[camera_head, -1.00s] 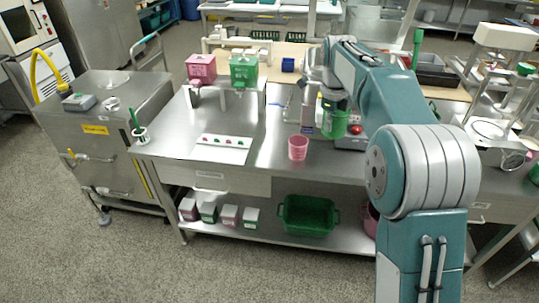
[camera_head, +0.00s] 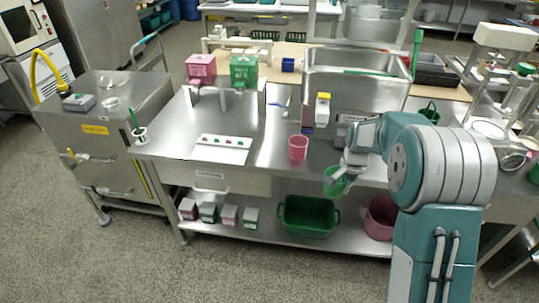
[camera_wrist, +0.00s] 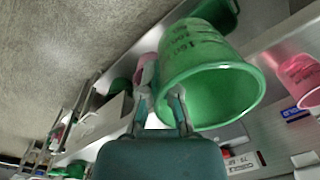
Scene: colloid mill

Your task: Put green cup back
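The green cup (camera_head: 335,186) is at the end of my arm, in front of the steel table's front edge in the head view. In the wrist view the green cup (camera_wrist: 195,55) is tilted, with its open mouth toward the camera and dark markings on its side. My gripper (camera_wrist: 162,100) is shut on the cup's wall near the rim, one finger appearing inside the mouth and the other outside. In the head view my gripper (camera_head: 346,172) partly hides the cup's upper side. The cup looks empty.
A pink cup (camera_head: 298,147) stands on the steel table (camera_head: 270,125) left of my gripper. A large steel sink or tank (camera_head: 350,95) stands behind. Below, the lower shelf (camera_head: 262,226) holds a green bin (camera_head: 308,215) and a pink bucket (camera_head: 380,218). The left tabletop has free room.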

